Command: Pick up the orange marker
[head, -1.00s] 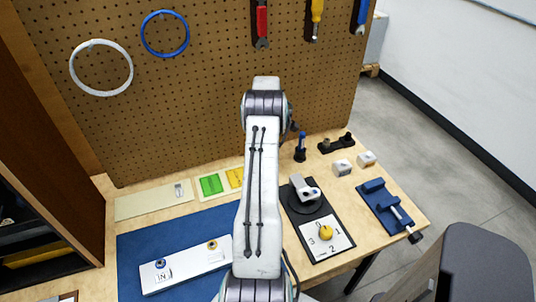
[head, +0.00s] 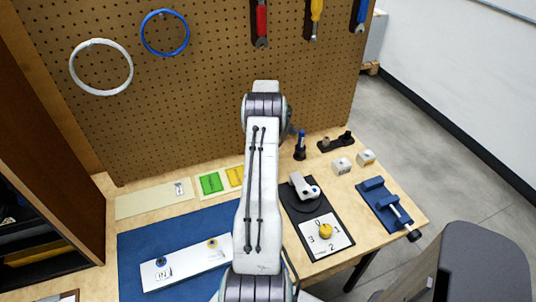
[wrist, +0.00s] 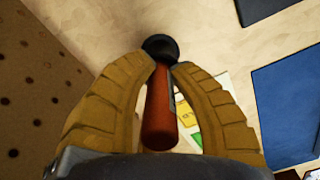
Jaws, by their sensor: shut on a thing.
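The orange marker (wrist: 159,115) shows in the wrist view as a red-orange cylinder between the two tan fingers of my gripper (wrist: 164,67). The fingers are closed around it near its far end. A round black piece (wrist: 160,46) sits at that far end, just past the fingertips. I cannot tell whether it is a cap or a holder, or whether the marker is clear of the table. In the head view my arm hides both gripper and marker.
A blue marker (head: 301,143) stands in a black holder right of my arm. The pegboard (head: 200,110) rises behind. Green (head: 210,183) and yellow (head: 235,176) pieces, a white block (head: 185,265), a dial plate (head: 325,238) and a blue vise (head: 385,203) are on the table.

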